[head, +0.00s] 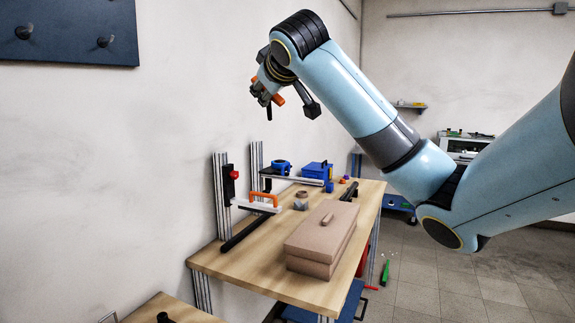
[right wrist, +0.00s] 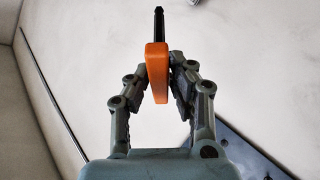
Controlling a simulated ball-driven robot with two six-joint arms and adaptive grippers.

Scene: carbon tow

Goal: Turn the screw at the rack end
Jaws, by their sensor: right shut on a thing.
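My right gripper (head: 267,93) is raised high above the worktable, in front of the wall. It is shut on an orange-handled tool (head: 279,100) with a dark shaft, which points down in the head view. In the right wrist view the fingers (right wrist: 162,85) press on both sides of the orange handle (right wrist: 157,72), and the black shaft points away from the palm. An aluminium rack (head: 219,195) with upright posts stands at the table's wall side. The screw at its end is too small to make out. My left gripper is out of view.
A dark pegboard (head: 70,35) hangs at upper left. The air around the gripper is free.

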